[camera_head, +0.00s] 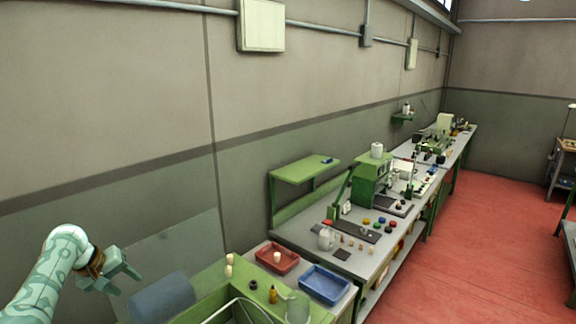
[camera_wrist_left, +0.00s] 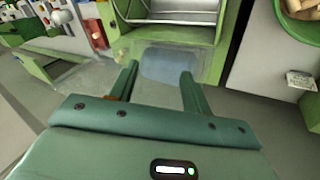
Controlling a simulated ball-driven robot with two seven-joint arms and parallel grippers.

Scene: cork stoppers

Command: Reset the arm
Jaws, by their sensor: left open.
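My left arm comes in from the lower left of the head view. Its green gripper (camera_head: 126,277) is raised in front of the wall, left of the bench, with nothing seen between its fingers. In the left wrist view the gripper (camera_wrist_left: 160,85) shows two fingers spread apart and empty. My right gripper is not in view.
A blue tray (camera_head: 325,284) sits beside the red one on the green-edged bench. A blue-grey rounded thing (camera_head: 163,299) is below my gripper. A green shelf (camera_head: 305,169) juts from the wall. Red floor (camera_head: 480,250) is open to the right.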

